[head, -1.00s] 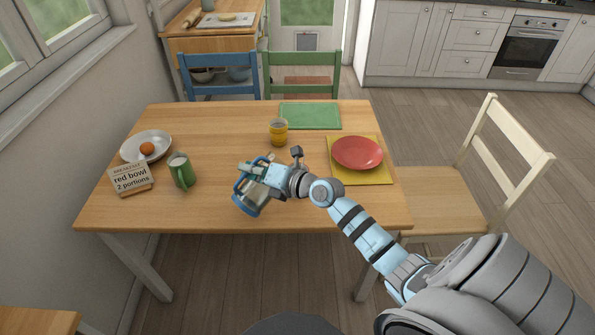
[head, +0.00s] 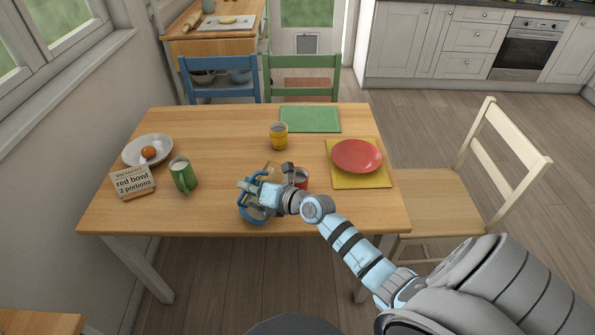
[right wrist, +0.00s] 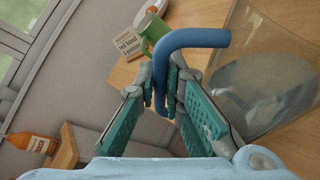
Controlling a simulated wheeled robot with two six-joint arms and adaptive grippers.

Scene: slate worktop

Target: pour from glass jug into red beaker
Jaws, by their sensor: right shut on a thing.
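The glass jug (head: 257,212) has a blue handle and blue trim, and is near the table's front edge in the head view. My right gripper (head: 251,187) is shut on its handle. The right wrist view shows the blue handle (right wrist: 191,42) between the green finger pads and the clear jug wall (right wrist: 290,40) to the right. I cannot tell the jug's fill level or whether it is clear of the table. My left gripper is not in view.
A green mug (head: 183,175), a sign (head: 133,182) reading "red bowl 2 portions" and a plate with an egg (head: 134,151) are at left. A red dish (head: 357,155) lies on a yellow mat (head: 380,180); a green mat (head: 310,118) is at the back.

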